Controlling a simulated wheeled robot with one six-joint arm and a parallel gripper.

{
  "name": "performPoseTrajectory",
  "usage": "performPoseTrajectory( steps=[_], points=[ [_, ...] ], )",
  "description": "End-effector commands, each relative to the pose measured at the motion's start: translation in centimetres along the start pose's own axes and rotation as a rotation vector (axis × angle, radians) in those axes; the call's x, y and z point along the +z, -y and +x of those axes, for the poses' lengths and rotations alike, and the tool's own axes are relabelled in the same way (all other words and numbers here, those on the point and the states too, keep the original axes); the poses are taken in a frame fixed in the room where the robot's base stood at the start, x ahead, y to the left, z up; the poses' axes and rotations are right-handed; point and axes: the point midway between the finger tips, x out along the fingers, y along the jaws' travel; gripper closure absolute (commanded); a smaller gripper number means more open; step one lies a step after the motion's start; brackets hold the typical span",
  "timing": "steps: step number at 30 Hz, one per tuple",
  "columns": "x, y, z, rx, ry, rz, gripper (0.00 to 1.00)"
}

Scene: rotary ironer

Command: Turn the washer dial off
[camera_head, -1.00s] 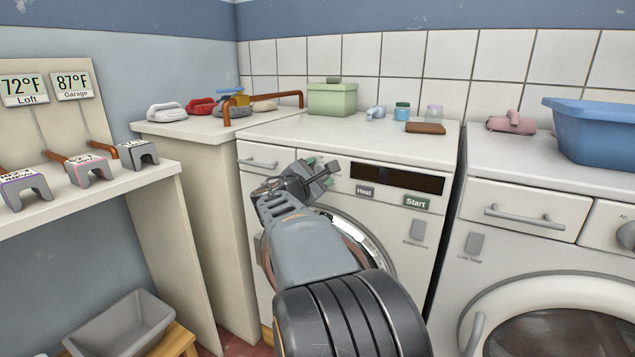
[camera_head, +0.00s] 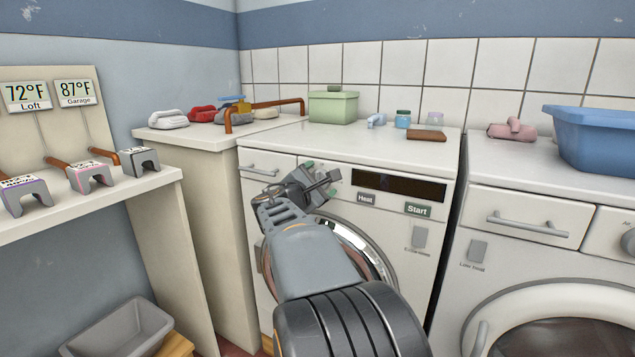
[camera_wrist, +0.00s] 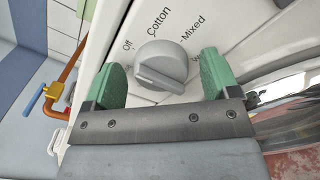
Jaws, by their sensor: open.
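The washer (camera_head: 395,225) stands in the middle of the head view. Its grey dial (camera_wrist: 162,66) shows in the wrist view, with the printed labels Off, Cotton and Mixed around it. The dial's raised grip runs slantwise; which label it points at I cannot tell. My gripper (camera_wrist: 161,78) is open, with one green finger on each side of the dial. A gap shows between the dial and each finger, and I see no clear contact. In the head view my gripper (camera_head: 318,180) is at the washer's front panel and hides the dial.
The washer's dark display (camera_head: 400,187), Heat button (camera_head: 366,198) and Start button (camera_head: 418,210) lie right of my gripper. A drawer (camera_head: 266,170) is to its left. The round door (camera_head: 372,248) is below. A second machine (camera_head: 530,255) stands at the right.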

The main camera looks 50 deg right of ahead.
Motion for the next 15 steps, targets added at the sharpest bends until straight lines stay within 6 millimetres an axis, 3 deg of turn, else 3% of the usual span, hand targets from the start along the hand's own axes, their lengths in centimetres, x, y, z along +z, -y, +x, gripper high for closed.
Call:
performPoseTrajectory(
  steps=[7, 15],
  points=[
    [0.1, -0.2, -1.6, 0.003, -0.001, 0.0, 0.19],
    [0.1, -0.3, -7.1, 0.005, -0.004, 0.001, 0.19]
  ],
)
